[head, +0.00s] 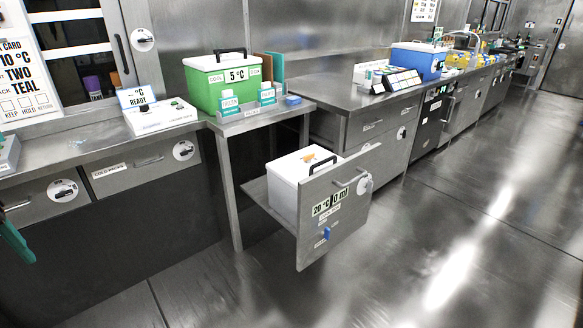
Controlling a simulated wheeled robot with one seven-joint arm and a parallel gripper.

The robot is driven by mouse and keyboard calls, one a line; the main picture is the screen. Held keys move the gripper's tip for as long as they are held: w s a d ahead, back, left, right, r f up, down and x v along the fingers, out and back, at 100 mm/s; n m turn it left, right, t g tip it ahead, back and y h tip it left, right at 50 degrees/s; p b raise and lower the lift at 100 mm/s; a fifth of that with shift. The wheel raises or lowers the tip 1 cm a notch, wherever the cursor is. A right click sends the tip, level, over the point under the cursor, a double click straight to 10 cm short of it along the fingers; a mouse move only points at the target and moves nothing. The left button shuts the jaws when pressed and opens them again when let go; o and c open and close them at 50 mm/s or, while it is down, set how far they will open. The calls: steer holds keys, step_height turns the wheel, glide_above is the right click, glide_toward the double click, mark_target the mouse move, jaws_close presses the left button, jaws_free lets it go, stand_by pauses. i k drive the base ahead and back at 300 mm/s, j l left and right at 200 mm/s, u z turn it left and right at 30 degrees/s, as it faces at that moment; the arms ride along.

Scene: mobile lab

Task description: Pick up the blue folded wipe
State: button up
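A small blue folded item, which looks like the blue folded wipe (292,100), lies on the right part of the small steel side table (262,119). It is beside the small teal-and-white holders and to the right of the green cooler. I cannot make out my gripper in this view. A teal and dark shape (14,241) is cut off at the left edge, and I cannot tell what it is.
A green cooler (221,82) reading 5 °C stands behind teal-and-white holders (229,103). Below, an open drawer (338,208) juts out with a white cooler (296,186) inside. A white box (160,117) sits on the left counter. The floor at right is clear.

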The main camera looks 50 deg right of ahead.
mark_target(295, 100)
steer(key=i+l+z, duration=0.2)
steer(key=i+l, duration=0.2)
steer(key=l, duration=0.3)
steer(key=i+l+z, duration=0.2)
steer(key=i+l, duration=0.25)
steer(key=l, duration=0.2)
steer(key=i+l+z, duration=0.2)
steer(key=i+l, duration=0.25)
steer(key=l, duration=0.15)
steer(key=i, duration=0.5)
